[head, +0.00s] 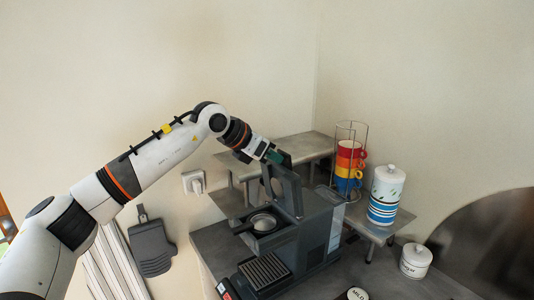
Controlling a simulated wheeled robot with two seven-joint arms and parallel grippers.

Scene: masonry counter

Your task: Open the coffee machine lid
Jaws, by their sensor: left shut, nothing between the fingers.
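The dark grey coffee machine (318,222) stands on the counter in the middle of the head view. Its lid (291,190) stands raised, close to upright, at the machine's top. A round metal part (263,222) shows in front of the lid, above the drip grille (264,271). My left gripper (275,156) is at the upper edge of the raised lid, shut and empty. Its fingertips partly overlap the lid's top, and I cannot tell whether they touch it. My right gripper is not in view.
A grey raised shelf (305,145) stands behind the machine. To the right are a rack of coloured mugs (349,165), a striped canister (386,195) and a small white jar (415,261). A wall socket with plug (194,182) is at left. Counter at front right is mostly clear.

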